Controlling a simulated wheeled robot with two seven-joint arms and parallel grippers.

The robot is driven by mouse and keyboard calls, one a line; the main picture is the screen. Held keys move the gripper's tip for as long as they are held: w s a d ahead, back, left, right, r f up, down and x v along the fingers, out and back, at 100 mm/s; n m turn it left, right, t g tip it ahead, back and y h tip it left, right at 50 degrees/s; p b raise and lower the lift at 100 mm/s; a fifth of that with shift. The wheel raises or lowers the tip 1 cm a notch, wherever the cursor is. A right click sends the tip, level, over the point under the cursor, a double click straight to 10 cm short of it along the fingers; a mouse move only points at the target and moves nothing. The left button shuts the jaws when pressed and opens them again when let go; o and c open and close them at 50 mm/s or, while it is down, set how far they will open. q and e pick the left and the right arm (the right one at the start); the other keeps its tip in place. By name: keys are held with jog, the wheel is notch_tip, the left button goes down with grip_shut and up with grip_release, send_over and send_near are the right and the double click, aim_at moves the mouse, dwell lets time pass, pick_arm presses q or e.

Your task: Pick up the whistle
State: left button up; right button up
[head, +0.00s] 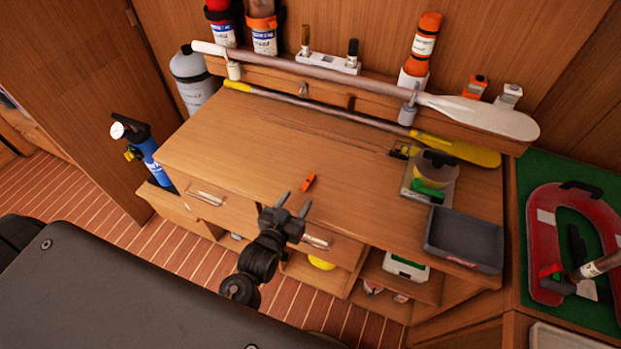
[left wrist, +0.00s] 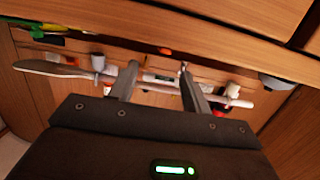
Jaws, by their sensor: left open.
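The whistle (head: 308,182) is a small orange piece lying on the wooden desk top (head: 240,140), near its front edge. My left gripper (head: 294,203) is open and empty at the front edge of the desk, just short of the whistle in the head view. In the left wrist view the two fingers (left wrist: 158,68) stand apart with nothing between them. A small orange spot, likely the whistle (left wrist: 165,50), shows just beyond them at the desk edge. My right gripper is not in view.
A grey tray (head: 464,239) and a yellow-banded cup (head: 434,172) stand at the desk's right. Two paddles, one white (head: 485,117) and one yellow (head: 455,149), run along the back. Drawers lie below the front edge. The desk around the whistle is clear.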

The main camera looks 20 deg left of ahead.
aim_at(308, 183)
pick_arm(q)
jog(key=w, duration=0.4)
jog(key=shift+f+p, duration=0.3)
jog(key=shift+w+f, duration=0.15)
jog(key=shift+w, duration=0.05)
jog(key=w+p, duration=0.1)
jog(key=w, duration=0.1)
jog(key=w+f+p, duration=0.1)
jog(key=w, duration=0.2)
jog(key=shift+d, duration=0.15)
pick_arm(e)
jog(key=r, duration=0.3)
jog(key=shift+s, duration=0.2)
pick_arm(q)
grip_shut()
